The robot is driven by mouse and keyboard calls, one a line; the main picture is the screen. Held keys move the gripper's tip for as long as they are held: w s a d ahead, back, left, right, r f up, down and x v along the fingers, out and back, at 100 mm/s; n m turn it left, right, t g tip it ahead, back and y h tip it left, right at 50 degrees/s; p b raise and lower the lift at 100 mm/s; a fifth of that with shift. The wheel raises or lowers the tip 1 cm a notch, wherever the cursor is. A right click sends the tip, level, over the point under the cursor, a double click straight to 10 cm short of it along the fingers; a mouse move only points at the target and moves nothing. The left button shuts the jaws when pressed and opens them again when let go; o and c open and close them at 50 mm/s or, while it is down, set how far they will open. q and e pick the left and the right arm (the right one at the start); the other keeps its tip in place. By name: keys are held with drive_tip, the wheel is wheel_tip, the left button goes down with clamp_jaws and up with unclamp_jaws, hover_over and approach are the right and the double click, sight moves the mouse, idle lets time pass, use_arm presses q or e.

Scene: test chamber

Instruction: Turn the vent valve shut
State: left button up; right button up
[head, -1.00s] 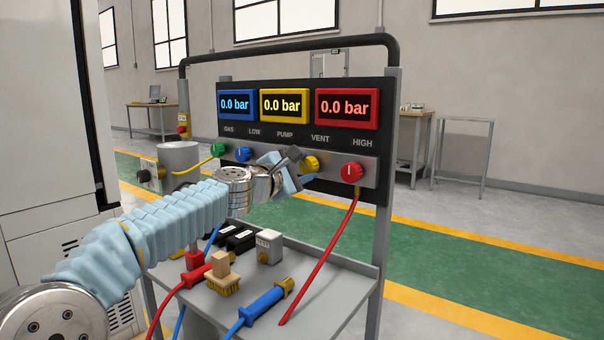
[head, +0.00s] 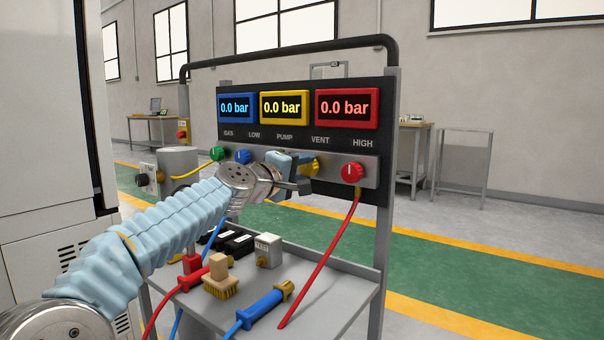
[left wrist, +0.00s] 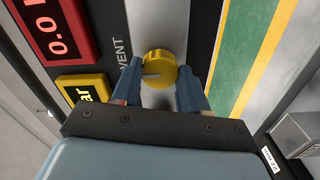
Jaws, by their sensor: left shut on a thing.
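The vent valve is a yellow knob (head: 312,167) on the grey strip of the panel, below the VENT label. My left gripper (head: 301,174) is at it and partly hides it in the head view. In the left wrist view the yellow knob (left wrist: 160,62) sits between the two blue fingers of my left gripper (left wrist: 158,76), which is shut on it. A pale pointer line on the knob points left in that view. My right gripper is not in view.
A red knob (head: 352,173) with a red hose is right of the vent knob; blue (head: 242,157) and green (head: 216,153) knobs are to the left.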

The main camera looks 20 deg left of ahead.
use_arm(q)
drive_tip(key=shift+d+f+m, duration=0.1)
drive_tip(key=shift+f+m, duration=0.05)
drive_tip(key=shift+m, duration=0.15)
drive_tip(key=o, duration=1.1)
drive_tip(key=shift+c, duration=0.2)
drive_tip(key=b+v, duration=0.4)
drive_tip(key=v, duration=1)
drive_tip(key=shift+w, duration=0.1)
